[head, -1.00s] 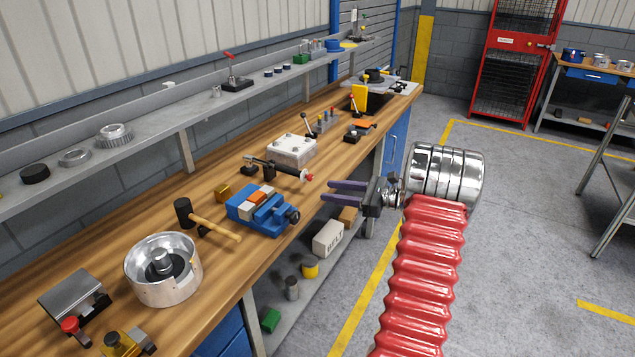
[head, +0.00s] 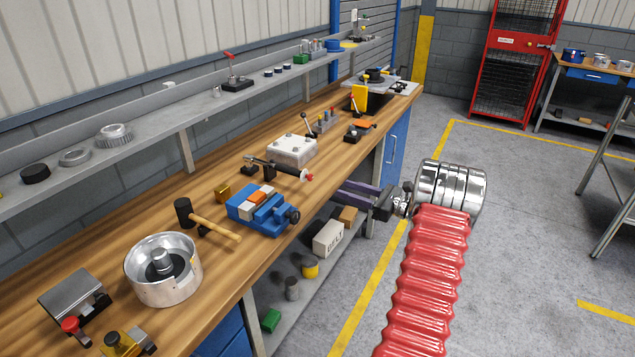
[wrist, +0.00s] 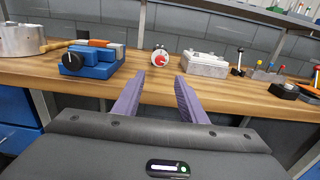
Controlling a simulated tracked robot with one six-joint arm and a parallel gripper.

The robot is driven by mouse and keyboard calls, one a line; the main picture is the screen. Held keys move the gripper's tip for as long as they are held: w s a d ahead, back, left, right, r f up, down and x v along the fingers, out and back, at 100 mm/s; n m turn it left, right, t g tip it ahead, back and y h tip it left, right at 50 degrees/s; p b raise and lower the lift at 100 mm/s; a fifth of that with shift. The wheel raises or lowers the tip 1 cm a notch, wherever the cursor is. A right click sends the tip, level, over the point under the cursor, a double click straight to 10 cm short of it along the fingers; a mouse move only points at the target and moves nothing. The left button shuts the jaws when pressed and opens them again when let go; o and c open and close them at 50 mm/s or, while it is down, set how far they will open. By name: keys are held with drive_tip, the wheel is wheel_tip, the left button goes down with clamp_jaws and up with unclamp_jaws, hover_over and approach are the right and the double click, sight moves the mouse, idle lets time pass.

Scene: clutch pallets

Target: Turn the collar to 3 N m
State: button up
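A black torque tool (head: 270,166) with a silver band and a red end lies in a small black stand on the workbench. In the wrist view its end faces me as a pale ring, which I take to be the collar (wrist: 154,55), with a red tip (wrist: 160,59). No scale or N m marking is readable. My gripper (head: 342,192) is beyond the bench's front edge, apart from the tool. In the wrist view its two purple fingers (wrist: 159,77) are spread with nothing between them, pointing towards the tool's end.
A blue vise (head: 262,212) stands left of the tool, with a mallet (head: 205,220) and a metal drum (head: 165,285) beyond. A white block with bolts (head: 292,150) is close behind the tool. Small levers (head: 308,125) stand farther right.

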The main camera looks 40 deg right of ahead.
sight(308, 177)
drive_tip(key=x, duration=1.1)
drive_tip(key=shift+w, duration=0.2)
drive_tip(key=shift+f, duration=0.1)
drive_tip(key=shift+c, duration=0.3)
